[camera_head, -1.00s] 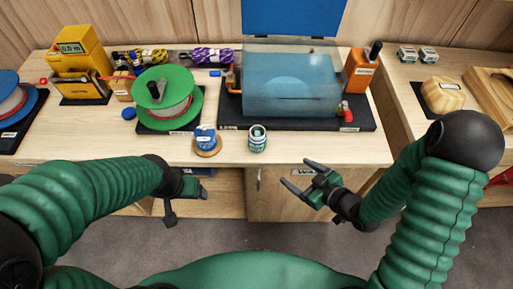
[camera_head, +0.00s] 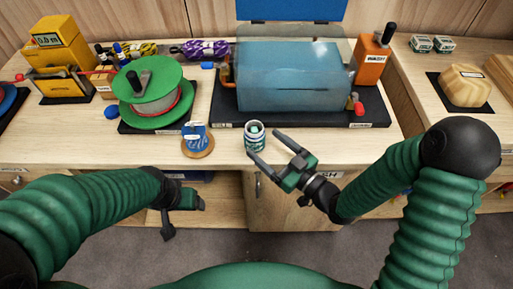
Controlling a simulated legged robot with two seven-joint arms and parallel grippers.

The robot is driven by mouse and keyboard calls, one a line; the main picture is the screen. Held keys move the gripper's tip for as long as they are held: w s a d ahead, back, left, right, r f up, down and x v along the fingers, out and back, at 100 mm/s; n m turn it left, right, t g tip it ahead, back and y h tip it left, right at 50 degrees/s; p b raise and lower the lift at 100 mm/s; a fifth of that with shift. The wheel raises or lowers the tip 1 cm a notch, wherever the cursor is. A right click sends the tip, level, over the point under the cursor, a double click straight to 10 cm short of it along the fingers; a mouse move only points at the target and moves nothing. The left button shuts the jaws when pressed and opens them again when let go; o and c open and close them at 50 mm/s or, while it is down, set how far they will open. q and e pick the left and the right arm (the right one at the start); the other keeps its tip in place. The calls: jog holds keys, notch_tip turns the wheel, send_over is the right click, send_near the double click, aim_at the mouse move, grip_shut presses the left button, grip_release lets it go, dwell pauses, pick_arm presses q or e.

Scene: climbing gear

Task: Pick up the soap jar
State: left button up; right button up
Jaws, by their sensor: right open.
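The soap jar (camera_head: 254,138), a small white and green jar with an open-looking top, stands upright near the front edge of the wooden table. My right gripper (camera_head: 265,146) is open with its fingers pointing at the jar. One fingertip is just right of the jar and the other is at its near side, by the table edge. I cannot tell whether either touches it. My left gripper (camera_head: 186,205) hangs low at the left, in front of the table, away from the jar; its jaws are too unclear to judge.
A blue labelled item on a round wooden coaster (camera_head: 197,150) stands left of the jar. Behind are a green spool (camera_head: 150,85), a blue translucent wash box (camera_head: 288,75) on a black base (camera_head: 300,117) and an orange block (camera_head: 371,62).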

aim_at(249, 129)
jog(key=x, duration=0.8)
jog(key=shift+a+f, duration=0.2)
jog(key=shift+f, duration=0.05)
jog(key=shift+w, duration=0.1)
jog(key=shift+d, duration=0.3)
jog(key=shift+c, duration=1.6)
jog(key=shift+a, duration=0.2)
jog(key=c, duration=1)
pick_arm(q)
jog(key=shift+a, duration=0.3)
pick_arm(e)
jog(key=shift+c, duration=1.4)
jog(key=shift+d+r, duration=0.1)
jog(key=shift+r, duration=0.05)
